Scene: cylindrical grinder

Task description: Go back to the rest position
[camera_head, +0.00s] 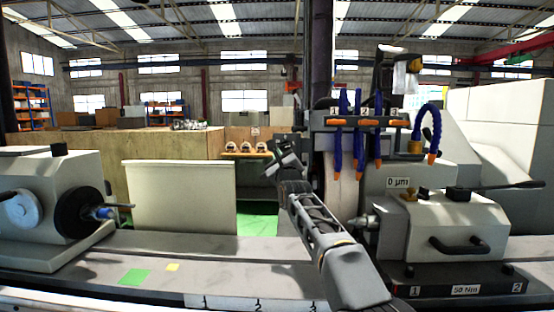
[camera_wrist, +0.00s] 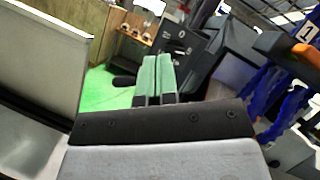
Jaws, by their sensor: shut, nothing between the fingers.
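My gripper (camera_wrist: 156,58) shows in the wrist view with its two green-faced fingers side by side and shut, with nothing between them. In the head view my gripper (camera_head: 274,168) is at the upper end of my arm, above the machine bed and left of the grinding wheel. The arm reaches up from the lower right, in front of the bed. The exact fingertips are small and hard to make out in the head view.
The workhead (camera_head: 75,205) stands at the left and the tailstock (camera_head: 450,228) at the right. A pale panel (camera_head: 180,196) stands behind the bed. Blue coolant hoses (camera_head: 358,130) hang close right of my arm. The bed (camera_head: 220,275) between workhead and arm is largely clear.

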